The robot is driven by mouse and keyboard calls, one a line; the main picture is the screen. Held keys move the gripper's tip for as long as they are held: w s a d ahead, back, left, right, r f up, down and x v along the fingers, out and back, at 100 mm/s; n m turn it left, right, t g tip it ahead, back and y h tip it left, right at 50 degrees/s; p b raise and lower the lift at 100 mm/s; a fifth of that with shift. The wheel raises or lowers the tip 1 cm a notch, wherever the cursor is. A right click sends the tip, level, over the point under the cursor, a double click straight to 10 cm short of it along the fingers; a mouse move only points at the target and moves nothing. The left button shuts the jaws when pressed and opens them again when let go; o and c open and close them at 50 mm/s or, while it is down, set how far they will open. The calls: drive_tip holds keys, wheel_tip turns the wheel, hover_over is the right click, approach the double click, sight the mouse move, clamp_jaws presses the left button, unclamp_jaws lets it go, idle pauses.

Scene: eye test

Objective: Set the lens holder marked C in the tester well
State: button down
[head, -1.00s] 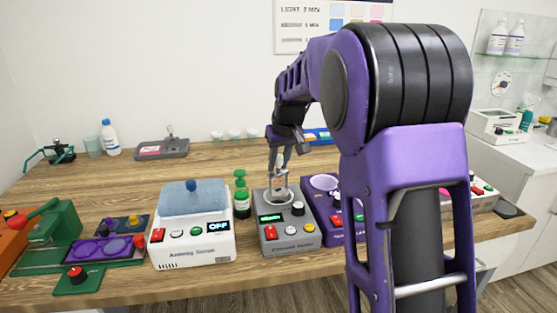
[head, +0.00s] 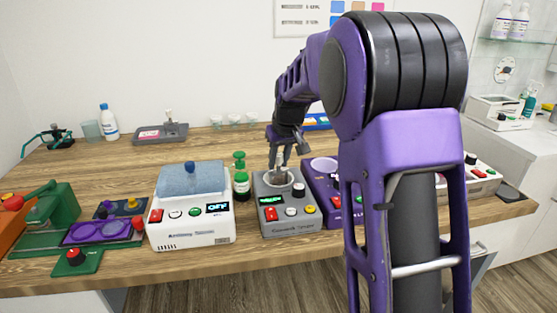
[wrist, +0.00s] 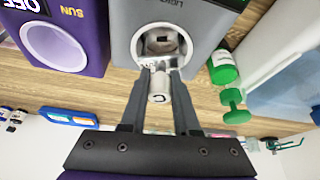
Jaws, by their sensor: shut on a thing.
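The grey tester (head: 292,222) stands near the bench's front edge, with a lit green display and a round well (wrist: 160,38) in its top. My gripper (head: 279,173) points down at this well. In the wrist view my gripper (wrist: 161,72) is shut on a small pale lens holder (wrist: 158,98) with a dark mark that looks like a turned C. The holder is between the fingertips, at the well's near rim in the picture. I cannot tell whether it touches the well. In the head view the fingers mostly hide it.
A purple device (head: 322,190) with its own round well stands close on the right. Several small white cups (head: 233,120) stand behind. Bench between is clear.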

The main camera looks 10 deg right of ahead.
drive_tip(key=shift+f, duration=0.25)
idle(0.4)
drive_tip(key=c, duration=0.6)
unclamp_jaws()
drive_tip(key=shift+o, duration=0.4)
drive_tip(key=shift+o, duration=1.4)
drive_tip(key=shift+r+p, duration=2.3)
drive_tip(key=shift+r, duration=0.65)
